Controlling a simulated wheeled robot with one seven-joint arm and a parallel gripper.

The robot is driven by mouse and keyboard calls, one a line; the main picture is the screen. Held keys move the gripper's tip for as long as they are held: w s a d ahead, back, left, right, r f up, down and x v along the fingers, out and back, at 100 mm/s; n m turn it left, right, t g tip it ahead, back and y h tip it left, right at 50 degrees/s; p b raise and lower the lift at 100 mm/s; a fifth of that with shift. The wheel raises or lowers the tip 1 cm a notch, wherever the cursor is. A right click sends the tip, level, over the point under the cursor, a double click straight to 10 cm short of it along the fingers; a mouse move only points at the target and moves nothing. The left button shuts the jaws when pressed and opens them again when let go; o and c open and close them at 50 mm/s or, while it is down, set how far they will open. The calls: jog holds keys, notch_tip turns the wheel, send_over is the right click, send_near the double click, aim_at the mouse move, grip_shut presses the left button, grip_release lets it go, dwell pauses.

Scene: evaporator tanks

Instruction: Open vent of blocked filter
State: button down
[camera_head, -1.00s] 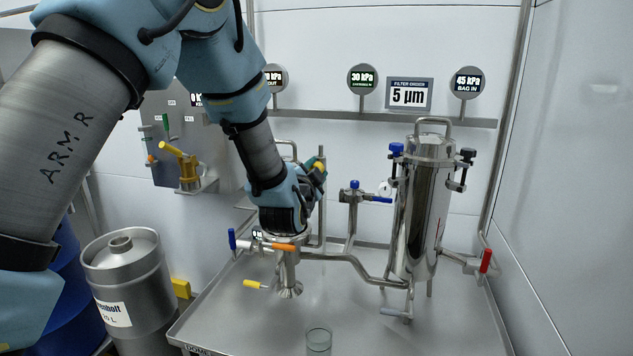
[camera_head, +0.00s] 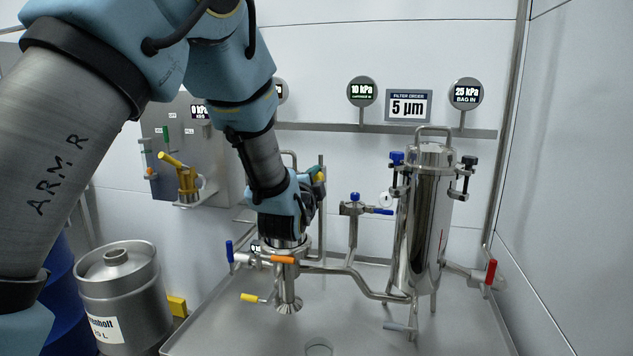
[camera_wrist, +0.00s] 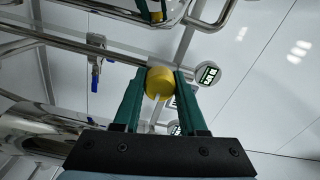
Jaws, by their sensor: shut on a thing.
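My gripper (camera_wrist: 161,76) has its green fingers closed around a round yellow knob (camera_wrist: 159,84). In the head view a bit of yellow (camera_head: 320,176) shows beside my gripper at the left filter housing (camera_head: 284,247). My wrist hides most of that housing's top. The right filter housing (camera_head: 427,215) is a tall polished steel vessel with a top handle and clamp knobs. The cartridge gauge (camera_head: 362,91) reads 10 kPa, and the BAG IN gauge (camera_head: 466,93) reads 25 kPa. The sign (camera_head: 408,105) reads "FILTER ORDER 5 µm".
Several valve levers stick out: blue (camera_head: 229,251), orange (camera_head: 283,260), yellow (camera_head: 249,297) and red (camera_head: 491,272). Steel pipes (camera_head: 352,274) run between the housings. A steel keg (camera_head: 122,290) stands left of the steel tray (camera_head: 450,335).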

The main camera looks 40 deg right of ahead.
jog(key=shift+c, duration=2.3)
grip_release()
jog(key=shift+a, duration=0.1)
jog(key=b+v, duration=0.1)
jog(key=v, duration=0.9)
jog(key=shift+s+a+b, duration=0.15)
jog(key=shift+a+b, duration=0.1)
jog(key=shift+b, duration=0.1)
jog(key=shift+f, duration=0.1)
